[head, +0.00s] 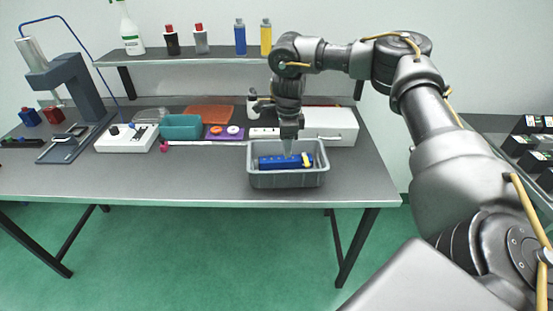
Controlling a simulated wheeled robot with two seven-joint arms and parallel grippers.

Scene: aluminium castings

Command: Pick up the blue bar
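The blue bar (270,162) lies in a grey bin (288,179) near the front edge of the table, roughly level and pointing left to right. My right gripper (289,152) points down into the bin, with its fingertips at or just above the bar's middle. The fingers are small and partly merge with the bar behind them, so I cannot tell whether they are apart, shut or touching it. A yellow piece (306,160) shows at the bar's right end. My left gripper is not in view.
Behind the bin stand a white drawer box (331,126) and a white power strip (264,133). A teal bin (180,127), a white control box (124,139) and a press (68,88) are to the left. The table's front left is clear. A shelf (190,59) with bottles runs behind.

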